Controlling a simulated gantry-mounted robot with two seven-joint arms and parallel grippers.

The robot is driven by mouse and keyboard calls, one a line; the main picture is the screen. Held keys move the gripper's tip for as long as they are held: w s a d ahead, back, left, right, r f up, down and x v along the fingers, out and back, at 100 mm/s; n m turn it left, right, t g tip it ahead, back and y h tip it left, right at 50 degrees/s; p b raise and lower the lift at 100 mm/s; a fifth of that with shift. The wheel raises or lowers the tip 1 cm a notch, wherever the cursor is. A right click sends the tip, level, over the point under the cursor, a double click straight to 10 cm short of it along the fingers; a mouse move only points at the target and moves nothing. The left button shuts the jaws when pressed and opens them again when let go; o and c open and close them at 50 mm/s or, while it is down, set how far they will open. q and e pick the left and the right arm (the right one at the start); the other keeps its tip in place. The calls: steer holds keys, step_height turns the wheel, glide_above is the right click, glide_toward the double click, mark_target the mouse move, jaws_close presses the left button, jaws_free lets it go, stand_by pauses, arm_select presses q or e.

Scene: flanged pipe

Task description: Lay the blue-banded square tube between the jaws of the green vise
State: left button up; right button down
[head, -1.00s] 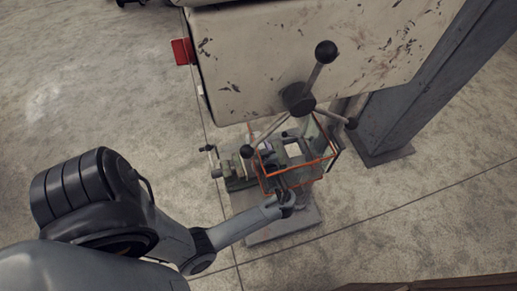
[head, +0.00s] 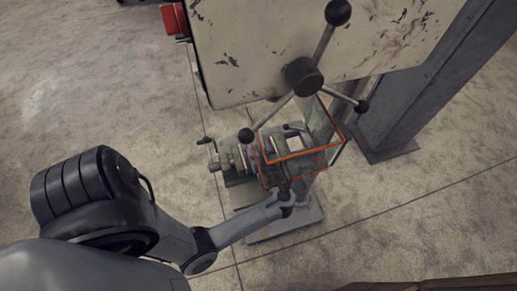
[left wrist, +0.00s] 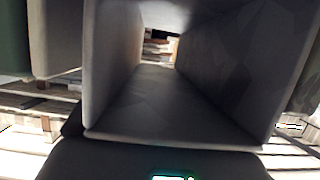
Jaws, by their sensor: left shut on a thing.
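The green vise (head: 238,180) sits on the machine's grey base in the head view, partly hidden by the orange-framed guard. My left gripper (head: 285,194) reaches in from the left at the front side of the vise, below the guard's front edge. In the left wrist view, a hollow grey square tube (left wrist: 140,105) fills the middle, open end toward the camera. My left gripper is shut on it; its fingertips are not clear. Green surfaces stand at both side edges of that view. The blue band cannot be made out. My right gripper is not in view.
The drilling machine's pale, scuffed head (head: 270,40) and its three-armed handle (head: 303,77) hang over the vise. The orange guard frame (head: 300,154) is close to my left gripper. A grey column (head: 410,95) stands right. Floor around the base is clear.

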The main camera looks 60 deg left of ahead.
arm_select(q)
steer(key=o, duration=1.5)
steer(key=shift+w, duration=0.1)
steer(key=shift+o, duration=0.3)
steer(key=shift+f, duration=0.1)
